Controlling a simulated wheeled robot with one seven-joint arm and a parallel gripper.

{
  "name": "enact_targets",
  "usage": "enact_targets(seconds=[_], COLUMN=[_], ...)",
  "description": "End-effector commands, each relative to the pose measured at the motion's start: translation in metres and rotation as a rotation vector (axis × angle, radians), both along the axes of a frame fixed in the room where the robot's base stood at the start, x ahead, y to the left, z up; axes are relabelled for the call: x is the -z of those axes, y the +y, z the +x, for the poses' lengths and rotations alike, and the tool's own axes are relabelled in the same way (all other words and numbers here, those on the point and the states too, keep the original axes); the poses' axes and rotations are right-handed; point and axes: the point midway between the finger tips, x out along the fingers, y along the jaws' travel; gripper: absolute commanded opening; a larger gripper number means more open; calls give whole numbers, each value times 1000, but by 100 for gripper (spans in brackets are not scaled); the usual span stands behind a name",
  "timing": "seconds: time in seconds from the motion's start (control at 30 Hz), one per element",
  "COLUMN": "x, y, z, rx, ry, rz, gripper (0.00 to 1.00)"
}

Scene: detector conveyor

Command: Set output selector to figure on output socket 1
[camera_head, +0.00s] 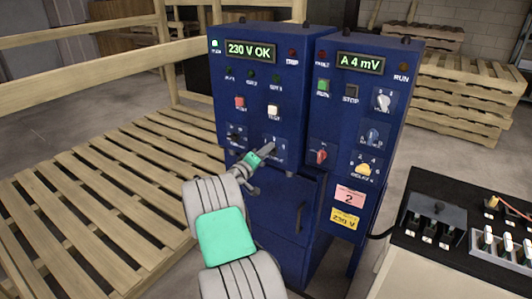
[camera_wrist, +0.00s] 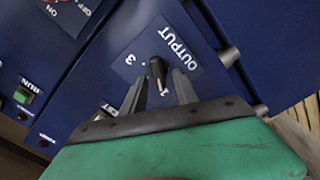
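The output selector (camera_wrist: 157,71) is a small dark knob on a blue panel plate marked OUTPUT in the wrist view. A figure 3 shows beside it; the other figures are partly hidden by my fingers, and I cannot tell clearly which one the knob points at. My gripper (camera_wrist: 160,80) is open, with one dark finger on each side of the knob and gaps visible between. In the head view my gripper (camera_head: 265,152) reaches the output plate (camera_head: 281,143) on the left blue cabinet. No output socket can be made out for certain.
The left cabinet's display (camera_head: 250,52) reads 230 V OK; the right cabinet's display (camera_head: 360,64) reads A 4 mV. A red knob (camera_head: 319,156) and a yellow knob (camera_head: 364,169) are nearby. A pink card (camera_head: 350,195) shows 2. A bench with black panels (camera_head: 412,247) stands at right.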

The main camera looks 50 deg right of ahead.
Motion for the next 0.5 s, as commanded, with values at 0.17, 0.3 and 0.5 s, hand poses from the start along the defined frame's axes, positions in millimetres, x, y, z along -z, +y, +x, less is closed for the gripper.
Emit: enact_targets(seconds=[0.17, 0.3, 0.5], x=[2, 2, 1], y=[19, 49, 76], z=[0, -3, -6], rx=[-4, -5, -1], ry=[1, 1, 1], rz=[0, 1, 0], gripper=[35, 35, 35])
